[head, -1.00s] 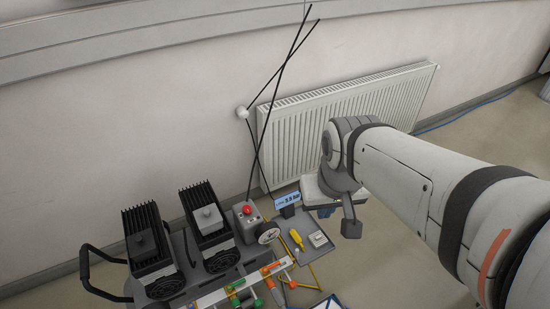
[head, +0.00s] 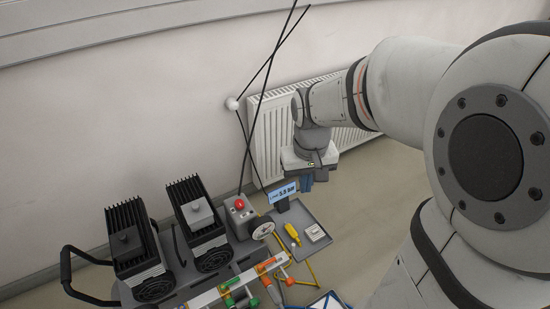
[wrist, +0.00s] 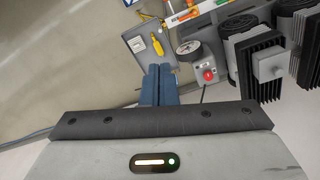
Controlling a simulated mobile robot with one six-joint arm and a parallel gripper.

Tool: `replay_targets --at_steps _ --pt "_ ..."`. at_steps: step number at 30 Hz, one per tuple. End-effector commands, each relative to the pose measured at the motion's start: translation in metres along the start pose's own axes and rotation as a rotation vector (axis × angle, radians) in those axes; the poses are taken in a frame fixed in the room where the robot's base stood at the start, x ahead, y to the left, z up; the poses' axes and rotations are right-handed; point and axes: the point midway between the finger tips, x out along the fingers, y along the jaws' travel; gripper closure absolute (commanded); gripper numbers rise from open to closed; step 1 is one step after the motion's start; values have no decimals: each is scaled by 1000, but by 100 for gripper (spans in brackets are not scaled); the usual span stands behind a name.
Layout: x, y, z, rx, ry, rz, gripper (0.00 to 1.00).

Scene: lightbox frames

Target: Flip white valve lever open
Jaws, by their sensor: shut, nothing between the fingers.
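A pale valve manifold (head: 222,291) with several coloured levers, green, red and orange among them, lies at the bottom of the head view. I cannot clearly pick out a white lever there. The manifold (wrist: 196,10) is cut off at the top edge of the wrist view. My gripper (head: 306,184) hangs in front of the radiator, beyond the small tray and well apart from the manifold. Its blue fingers (wrist: 159,87) are together and empty in the wrist view.
A radiator (head: 267,133) is behind. Open floor lies to the right.

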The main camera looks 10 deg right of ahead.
Motion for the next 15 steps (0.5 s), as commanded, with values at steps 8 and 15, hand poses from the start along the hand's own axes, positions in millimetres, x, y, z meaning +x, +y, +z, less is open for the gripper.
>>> replay_targets --at_steps 8,15 --pt "125 1 -63 -36 -137 2 100" --pt "236 -1 -100 -67 -243 1 100"
